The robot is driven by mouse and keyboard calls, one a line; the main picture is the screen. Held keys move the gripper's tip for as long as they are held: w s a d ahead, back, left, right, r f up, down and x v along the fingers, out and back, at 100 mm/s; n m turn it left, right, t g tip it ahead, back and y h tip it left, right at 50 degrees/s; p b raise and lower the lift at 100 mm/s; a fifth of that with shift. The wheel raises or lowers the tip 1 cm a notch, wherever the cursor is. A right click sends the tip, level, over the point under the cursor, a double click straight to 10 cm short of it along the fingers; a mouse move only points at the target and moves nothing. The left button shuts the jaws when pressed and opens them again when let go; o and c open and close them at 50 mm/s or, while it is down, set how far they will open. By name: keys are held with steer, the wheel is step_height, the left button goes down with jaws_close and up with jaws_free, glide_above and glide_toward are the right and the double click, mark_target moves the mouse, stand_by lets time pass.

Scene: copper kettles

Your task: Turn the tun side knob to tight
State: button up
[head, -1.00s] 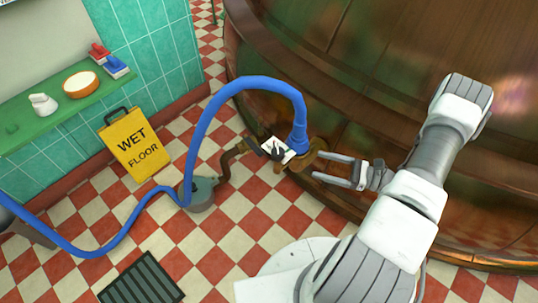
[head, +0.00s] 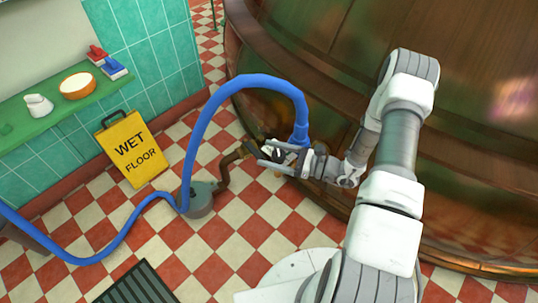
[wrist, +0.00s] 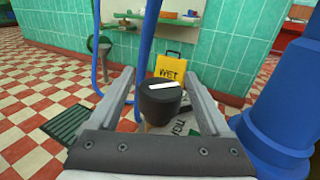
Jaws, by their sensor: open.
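The knob (wrist: 160,98) is a black round cap with a white pointer bar on top. In the wrist view it sits between the two fingers of my gripper (wrist: 160,76), with a gap visible on each side. A pale plate (wrist: 185,128) with partly hidden lettering lies behind and below it. In the head view my gripper (head: 260,153) is open at the lower side of the copper tun (head: 310,40), its fingers around the knob's place; the knob is mostly hidden there. I cannot tell exactly where the pointer stands against the lettering.
A blue hose (head: 205,115) arches close to my gripper and drops to a grey floor fitting (head: 201,200); its thick end stands right of the fingers in the wrist view. A brown pipe (head: 226,168) runs nearby. A yellow wet-floor sign (head: 136,150) stands left.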

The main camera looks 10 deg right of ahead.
steer(key=shift+w+a, duration=0.15)
steer(key=shift+a, duration=0.15)
jaws_close()
stand_by(0.3)
